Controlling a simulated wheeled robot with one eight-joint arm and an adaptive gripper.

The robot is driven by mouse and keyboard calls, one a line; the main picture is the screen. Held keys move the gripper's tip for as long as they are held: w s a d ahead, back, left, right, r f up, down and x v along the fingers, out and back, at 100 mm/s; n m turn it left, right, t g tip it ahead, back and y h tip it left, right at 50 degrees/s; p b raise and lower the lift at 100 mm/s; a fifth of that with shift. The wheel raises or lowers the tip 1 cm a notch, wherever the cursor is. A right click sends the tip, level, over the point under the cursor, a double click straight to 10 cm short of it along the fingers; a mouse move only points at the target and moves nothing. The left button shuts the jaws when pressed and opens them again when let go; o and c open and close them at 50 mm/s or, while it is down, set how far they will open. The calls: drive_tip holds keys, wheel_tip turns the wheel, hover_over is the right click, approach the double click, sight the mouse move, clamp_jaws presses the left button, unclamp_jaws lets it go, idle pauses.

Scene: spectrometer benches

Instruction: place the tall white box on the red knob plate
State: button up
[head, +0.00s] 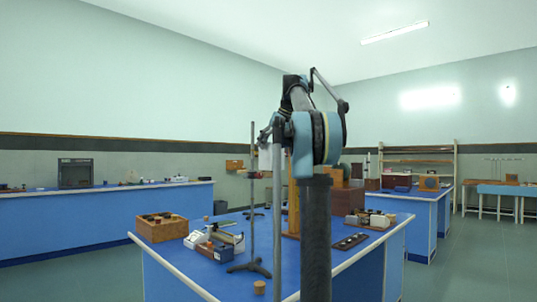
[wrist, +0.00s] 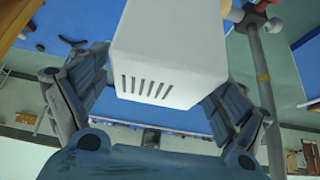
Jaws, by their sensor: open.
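A white box (wrist: 168,50) with a row of dark slots fills the upper middle of the wrist view. My gripper (wrist: 156,78) is open, with one finger on each side of the box. The left finger shows a small gap to it; whether the right finger touches it I cannot tell. In the head view my arm hides most of the gripper area, and a pale white shape (head: 265,157) shows just left of it. A dark plate with small round knobs (head: 350,241) lies on the blue bench right of my arm; its red colour is not clear.
A thin metal stand (head: 252,215) rises from the bench (head: 190,278) just left of my arm. A wooden box (head: 161,228) and small instruments (head: 225,240) are at left. Brown boxes and white items (head: 376,219) crowd the right. A cork-like piece (head: 259,287) is near the front.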

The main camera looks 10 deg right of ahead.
drive_tip(key=v, duration=0.9)
drive_tip(key=shift+s+r, duration=0.15)
drive_tip(key=s+a+f+m+g+h, duration=0.1)
drive_tip(key=s+f+m, duration=0.1)
drive_tip(key=s+f, duration=1.1)
drive_tip(key=s+a+f+m+g+h, duration=0.1)
drive_tip(key=s+f, duration=1.3)
drive_tip(key=f, duration=1.6)
drive_tip(key=s+a+f+m+g+h, duration=0.1)
drive_tip(key=s+f+m, duration=0.3)
drive_tip(key=s+f, duration=1)
wheel_tip(320, 180, down, 7)
drive_tip(key=shift+a+f+h, duration=0.2)
drive_tip(key=shift+a+h, duration=0.2)
drive_tip(key=shift+a, duration=0.05)
drive_tip(key=shift+s, duration=0.1)
